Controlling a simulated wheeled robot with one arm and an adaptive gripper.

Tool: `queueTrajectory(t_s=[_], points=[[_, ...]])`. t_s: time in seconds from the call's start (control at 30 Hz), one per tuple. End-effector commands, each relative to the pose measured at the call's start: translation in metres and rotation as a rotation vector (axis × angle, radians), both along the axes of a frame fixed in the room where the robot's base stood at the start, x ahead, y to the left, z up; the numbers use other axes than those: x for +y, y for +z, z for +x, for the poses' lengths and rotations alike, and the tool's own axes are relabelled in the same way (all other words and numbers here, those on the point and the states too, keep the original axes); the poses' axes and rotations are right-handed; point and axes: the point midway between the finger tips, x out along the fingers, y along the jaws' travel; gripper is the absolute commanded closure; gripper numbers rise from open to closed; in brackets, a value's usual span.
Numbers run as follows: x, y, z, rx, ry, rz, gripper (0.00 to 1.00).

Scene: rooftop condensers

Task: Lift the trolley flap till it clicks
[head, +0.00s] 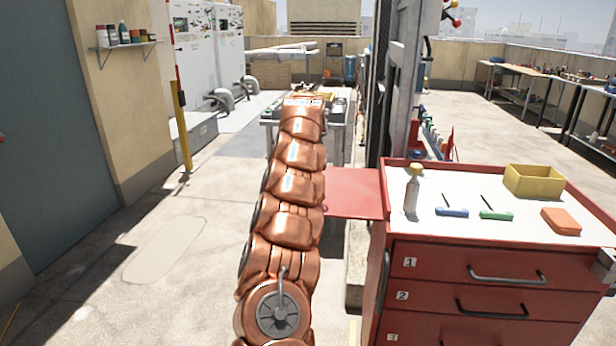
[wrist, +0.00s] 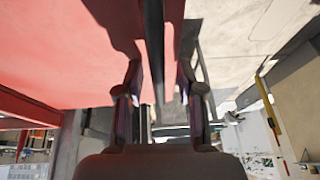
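The red trolley (head: 480,262) stands at the right in the head view. Its red flap (head: 355,193) sticks out from its left side, looking roughly flat; its exact angle is hard to tell. My copper arm passes in front of the flap's left end and hides my gripper there. In the wrist view my gripper (wrist: 160,68) has its two fingers apart. The red flap surface (wrist: 60,45) fills the upper left, close to the fingers, with dark shadows on it. A dark bar shows between the fingers; I cannot tell whether either finger touches the flap.
On the trolley top are a spray bottle (head: 411,190), two screwdrivers (head: 496,214), a yellow bin (head: 534,180) and an orange box (head: 561,221). A grey post (head: 400,90) rises behind the trolley. Open floor (head: 165,250) lies left of my arm.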

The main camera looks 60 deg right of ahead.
Motion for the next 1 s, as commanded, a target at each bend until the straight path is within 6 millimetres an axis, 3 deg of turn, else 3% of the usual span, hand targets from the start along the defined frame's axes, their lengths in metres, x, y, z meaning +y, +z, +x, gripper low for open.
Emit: queueTrajectory(t_s=[0.33,0.73,1.0], points=[[0.003,0.011,-0.002,-0.003,-0.001,-0.003,0.63],[0.026,0.078,-0.017,-0.003,-0.002,-0.005,0.63],[0.035,0.104,-0.023,-0.001,-0.002,-0.004,0.63]])
